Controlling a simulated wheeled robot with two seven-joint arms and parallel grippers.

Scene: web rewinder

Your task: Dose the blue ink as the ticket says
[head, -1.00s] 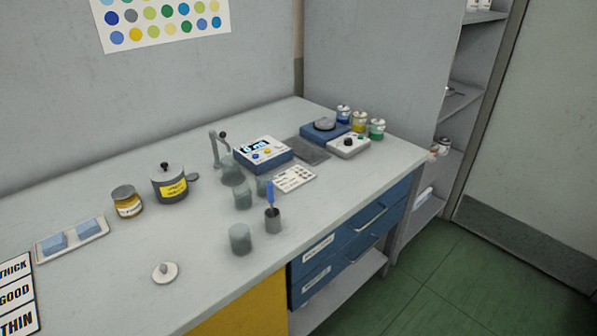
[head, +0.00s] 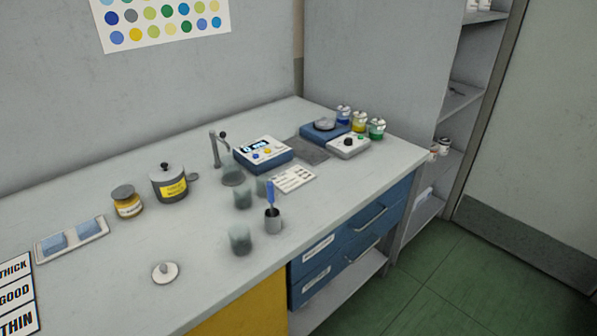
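A small jar with blue contents (head: 343,115) stands at the back right of the bench, beside a yellow jar (head: 360,122) and a green jar (head: 377,129). A white printed card (head: 294,178), perhaps the ticket, lies mid-bench; its text is too small to read. A blue-and-white device with a lit display (head: 263,153) stands behind it; its digits are not clear. Translucent grey cups (head: 240,240) stand in front and to the left of the card. A grey holder (head: 272,222) has a blue-handled tool (head: 270,194) upright in it. Neither gripper is in view.
A blue unit with a round plate (head: 325,125) and a white knob box (head: 348,147) stand near the jars. A lidded grey pot (head: 169,186), an amber jar (head: 127,204) and a tray (head: 72,241) stand left. The front left bench is mostly clear around a white lid (head: 165,273).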

